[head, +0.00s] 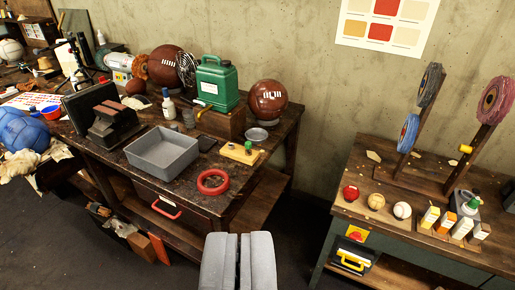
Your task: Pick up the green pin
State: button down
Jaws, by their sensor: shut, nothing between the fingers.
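A small green pin (248,146) appears to stand upright on a yellow block (236,154) near the right end of the dark wooden workbench. It is too small to tell its exact shape. My gripper (239,236) shows at the bottom centre, its two grey fingers shut together with nothing between them. It is in front of the bench and well apart from the pin.
Near the pin are a red ring (213,182), a grey tray (162,161), a green canister (217,85), a small metal dish (257,134) and a brown leather ball (268,101). A second bench (345,201) with balls and bottles stands right, across a floor gap.

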aim_at(248, 144)
jog(key=z, duration=0.05)
jog(key=i, duration=1)
jog(key=u, duration=0.05)
